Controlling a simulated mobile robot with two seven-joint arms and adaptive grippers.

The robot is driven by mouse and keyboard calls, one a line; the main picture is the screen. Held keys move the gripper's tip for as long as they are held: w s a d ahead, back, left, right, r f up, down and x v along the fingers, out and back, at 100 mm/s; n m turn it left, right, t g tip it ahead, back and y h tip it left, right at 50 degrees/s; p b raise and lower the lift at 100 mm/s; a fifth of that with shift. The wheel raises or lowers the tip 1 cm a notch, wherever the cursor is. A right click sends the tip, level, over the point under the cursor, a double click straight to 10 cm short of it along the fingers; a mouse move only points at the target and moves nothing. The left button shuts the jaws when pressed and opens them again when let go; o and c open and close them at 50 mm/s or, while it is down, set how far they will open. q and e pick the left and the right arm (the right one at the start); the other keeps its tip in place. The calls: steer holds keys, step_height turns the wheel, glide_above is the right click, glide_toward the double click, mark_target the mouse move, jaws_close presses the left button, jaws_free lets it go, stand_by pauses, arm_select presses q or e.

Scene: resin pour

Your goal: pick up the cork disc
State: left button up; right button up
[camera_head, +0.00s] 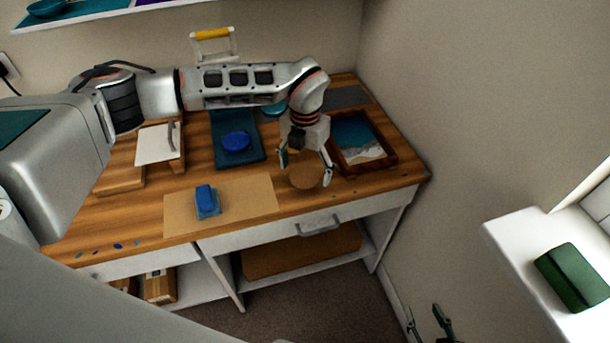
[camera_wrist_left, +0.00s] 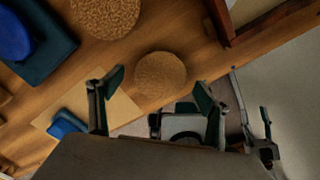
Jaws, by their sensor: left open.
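The cork disc (camera_head: 306,174) is a round tan piece lying flat near the front edge of the wooden workbench. It also shows in the left wrist view (camera_wrist_left: 160,80), with a second round cork piece (camera_wrist_left: 105,14) behind it; in the head view my left gripper appears to hide that second piece. My left gripper (camera_head: 306,164) is open above the bench, its fingers to either side of the cork disc in the head view. In the left wrist view its fingertips (camera_wrist_left: 160,86) are spread and empty. My right gripper (camera_head: 429,322) is low at the bottom edge, fingers apart and empty.
A dark-framed tray (camera_head: 391,157) stands close right of the disc. A blue block (camera_head: 206,200) sits on a tan sheet (camera_head: 254,198) at the left. A blue round item (camera_head: 236,141) rests on a dark teal mat (camera_head: 220,120). A drawer handle (camera_head: 319,227) projects below the front edge.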

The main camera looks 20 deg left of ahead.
arm_select(q)
steer(key=shift+f, duration=0.25)
stand_by(0.4)
steer(key=c, duration=0.8)
